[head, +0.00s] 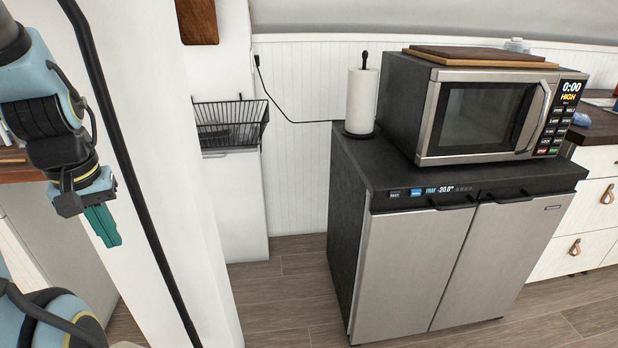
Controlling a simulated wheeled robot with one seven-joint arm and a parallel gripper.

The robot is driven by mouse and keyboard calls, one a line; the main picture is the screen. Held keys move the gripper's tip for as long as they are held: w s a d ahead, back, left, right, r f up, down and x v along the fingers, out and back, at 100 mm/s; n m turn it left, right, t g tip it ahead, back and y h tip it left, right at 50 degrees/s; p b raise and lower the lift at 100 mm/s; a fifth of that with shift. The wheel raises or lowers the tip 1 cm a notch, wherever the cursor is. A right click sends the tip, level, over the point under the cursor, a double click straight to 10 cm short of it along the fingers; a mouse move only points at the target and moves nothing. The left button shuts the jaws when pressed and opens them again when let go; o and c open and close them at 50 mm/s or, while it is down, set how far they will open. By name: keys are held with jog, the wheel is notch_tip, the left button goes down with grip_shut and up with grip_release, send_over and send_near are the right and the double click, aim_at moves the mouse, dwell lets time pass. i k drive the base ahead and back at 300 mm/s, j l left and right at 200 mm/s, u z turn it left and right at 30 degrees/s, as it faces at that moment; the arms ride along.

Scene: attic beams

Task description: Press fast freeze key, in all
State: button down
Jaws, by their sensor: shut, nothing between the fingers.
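A low two-door freezer (408,264) with steel doors and a dark body stands right of centre. Its control strip (428,190) runs along the top front edge, with a small blue lit key (416,192), a key with small lettering (394,194) left of it, and a display (440,190) that seems to read FRZF -20.0°. I cannot tell which key is fast freeze. My gripper (106,228), with teal fingers pointing down, is shut and empty at the far left, well apart from the freezer.
A microwave (484,116) with a wooden board (480,57) on it and a paper towel roll (361,102) stand on the freezer. A white post (165,130) with a black cable stands between my gripper and the freezer. Wood floor (285,290) is clear before the freezer.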

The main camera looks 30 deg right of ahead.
aim_at(395, 194)
jog(key=u, duration=0.55)
jog(key=k+l, duration=0.15)
jog(key=k, duration=0.25)
jog(key=k+l, duration=0.1)
jog(key=k, duration=0.3)
jog(key=k+l, duration=0.15)
jog(key=k, duration=0.2)
